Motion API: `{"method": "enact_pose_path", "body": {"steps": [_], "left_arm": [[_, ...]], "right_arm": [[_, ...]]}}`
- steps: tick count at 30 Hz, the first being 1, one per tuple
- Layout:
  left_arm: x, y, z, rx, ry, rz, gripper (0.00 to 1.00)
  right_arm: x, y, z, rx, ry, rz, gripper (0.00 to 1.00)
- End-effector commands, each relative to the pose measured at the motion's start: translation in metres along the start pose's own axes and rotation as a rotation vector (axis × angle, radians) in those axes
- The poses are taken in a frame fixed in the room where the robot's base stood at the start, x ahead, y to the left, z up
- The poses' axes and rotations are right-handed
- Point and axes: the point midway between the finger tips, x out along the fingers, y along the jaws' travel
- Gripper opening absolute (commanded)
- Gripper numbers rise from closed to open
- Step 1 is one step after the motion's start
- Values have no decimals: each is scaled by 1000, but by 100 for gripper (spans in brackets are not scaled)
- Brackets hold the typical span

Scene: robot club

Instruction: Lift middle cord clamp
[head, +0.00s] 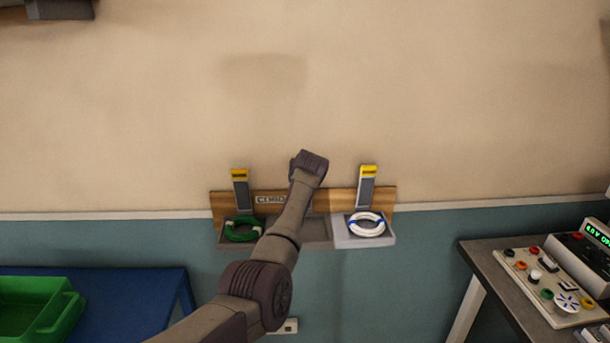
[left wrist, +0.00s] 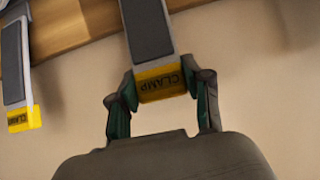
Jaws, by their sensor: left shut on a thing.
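A wooden wall board (head: 333,201) carries grey clamps with yellow ends, a left one (head: 241,190) and a right one (head: 367,187). My left arm reaches up in front of the board's middle and hides the middle clamp in the head view. My left gripper (head: 310,162) is at the board's upper edge there. In the left wrist view, my left gripper (left wrist: 162,98) is shut on the yellow end of the middle clamp (left wrist: 149,32), one finger on each side. The clamp's grey lever runs toward the board. My right gripper is in neither view.
A neighbouring clamp (left wrist: 15,65) shows at the left of the wrist view. Below the board, trays hold a green cord coil (head: 242,229) and a white coil (head: 366,225). A blue table (head: 130,305) with a green bin (head: 35,308) is lower left; a control desk (head: 495,290) is right.

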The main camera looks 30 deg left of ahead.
Motion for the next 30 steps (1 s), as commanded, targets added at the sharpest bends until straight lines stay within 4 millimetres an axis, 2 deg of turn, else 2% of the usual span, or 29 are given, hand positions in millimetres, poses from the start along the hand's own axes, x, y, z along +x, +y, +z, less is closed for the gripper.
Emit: {"method": "enact_pose_path", "body": {"steps": [1, 16, 17, 21, 30], "left_arm": [[-2, -1, -9, -4, 4, 1, 0], [-1, -2, -11, -4, -8, 0, 0], [-1, -2, -12, -4, -8, 0, 50], [0, -2, -9, -3, -13, 0, 74], [0, -1, -5, -2, -21, 0, 75]], "right_arm": [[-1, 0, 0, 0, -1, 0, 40], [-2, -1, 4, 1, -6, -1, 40], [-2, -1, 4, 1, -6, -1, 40], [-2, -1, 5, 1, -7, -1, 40], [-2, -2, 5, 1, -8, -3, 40]]}}
